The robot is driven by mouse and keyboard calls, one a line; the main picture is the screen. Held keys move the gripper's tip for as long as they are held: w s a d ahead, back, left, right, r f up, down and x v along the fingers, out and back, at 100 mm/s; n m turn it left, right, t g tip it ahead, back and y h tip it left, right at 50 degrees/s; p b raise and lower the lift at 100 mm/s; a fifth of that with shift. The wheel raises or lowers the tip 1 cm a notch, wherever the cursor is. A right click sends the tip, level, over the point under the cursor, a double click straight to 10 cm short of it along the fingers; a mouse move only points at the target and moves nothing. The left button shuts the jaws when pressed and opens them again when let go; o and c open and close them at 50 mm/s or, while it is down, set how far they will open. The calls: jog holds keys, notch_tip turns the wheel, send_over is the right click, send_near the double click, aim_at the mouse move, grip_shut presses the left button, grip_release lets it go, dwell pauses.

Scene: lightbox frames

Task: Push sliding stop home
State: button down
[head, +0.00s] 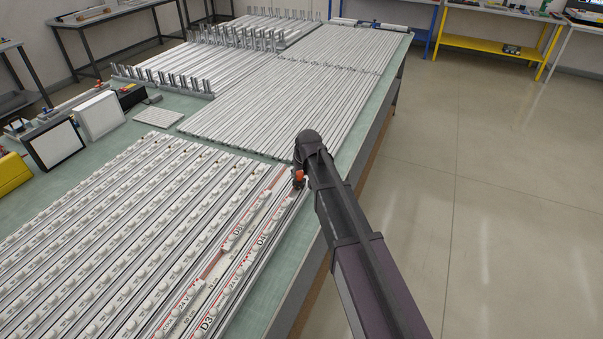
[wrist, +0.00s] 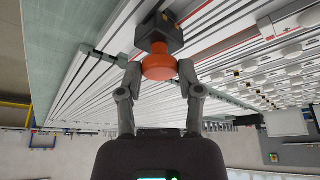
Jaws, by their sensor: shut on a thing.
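The sliding stop is a small dark grey block (wrist: 160,36) with a round orange knob (wrist: 160,68) and a yellow mark on its far face. My gripper (wrist: 161,74) is shut on the orange knob, one finger on each side. In the head view the orange knob (head: 298,177) shows small beside the end of my arm, over the right edge of the near white rails (head: 240,235). The arm hides most of the gripper and the block there. I cannot tell how the block seats on its rail.
Long rails (head: 280,90) cover the green table (head: 168,104) further back, with rows of upright posts. White panels (head: 98,114) and a yellow box (head: 12,172) stand at the left. The floor (head: 500,170) to the right is clear.

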aim_at(292, 184)
jog(key=s, duration=0.2)
jog(key=s+a, duration=0.1)
jog(key=s, duration=0.1)
jog(key=s+a, duration=0.1)
jog(key=s, duration=0.1)
jog(key=shift+c, duration=1.3)
grip_release()
jog(key=shift+w+a, duration=0.1)
